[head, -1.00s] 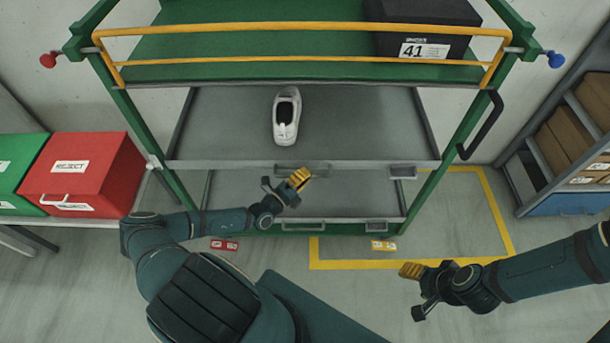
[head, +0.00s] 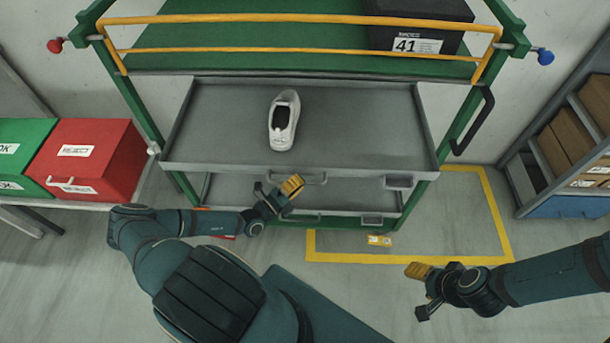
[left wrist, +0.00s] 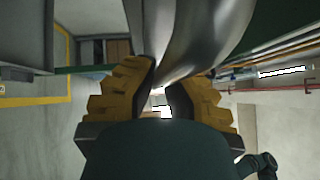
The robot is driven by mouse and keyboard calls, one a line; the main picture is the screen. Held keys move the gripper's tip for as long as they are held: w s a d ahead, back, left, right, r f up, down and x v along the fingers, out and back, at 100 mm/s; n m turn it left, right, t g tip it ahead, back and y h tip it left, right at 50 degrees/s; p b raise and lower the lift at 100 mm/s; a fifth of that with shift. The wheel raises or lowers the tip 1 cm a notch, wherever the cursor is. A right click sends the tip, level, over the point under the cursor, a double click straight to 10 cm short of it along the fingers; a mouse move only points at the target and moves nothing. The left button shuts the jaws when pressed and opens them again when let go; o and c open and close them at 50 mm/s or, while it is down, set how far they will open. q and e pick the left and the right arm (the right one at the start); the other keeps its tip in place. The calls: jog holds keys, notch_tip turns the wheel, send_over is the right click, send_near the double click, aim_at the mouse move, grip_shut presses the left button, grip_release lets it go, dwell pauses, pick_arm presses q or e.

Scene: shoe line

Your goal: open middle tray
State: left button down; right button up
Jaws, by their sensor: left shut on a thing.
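The middle tray (head: 350,108) is a grey shallow tray on the green rack, with a white shoe (head: 284,120) lying on it. It sticks out a little toward me. Its bar handle (head: 312,179) is at the middle of its front edge. In the left wrist view the yellow fingers (left wrist: 160,97) close around the smooth grey handle (left wrist: 185,40). My right gripper (head: 417,271) is apart from the rack at the lower right; its finger gap is not clear.
A lower grey tray (head: 340,196) sits beneath. The top green shelf has a yellow rail (head: 300,52) and a black box (head: 418,30). A red reject bin (head: 92,160) stands left, a shelf of boxes (head: 570,140) right.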

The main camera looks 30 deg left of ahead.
pick_arm(q)
jog(key=s+d+p, duration=0.3)
jog(key=s+d, duration=0.6)
jog(key=s, duration=0.6)
jog(key=shift+d+p, duration=0.3)
jog(key=shift+d, duration=0.05)
jog(key=c, duration=1)
grip_release()
jog(key=shift+a, duration=0.1)
jog(key=v, duration=1.2)
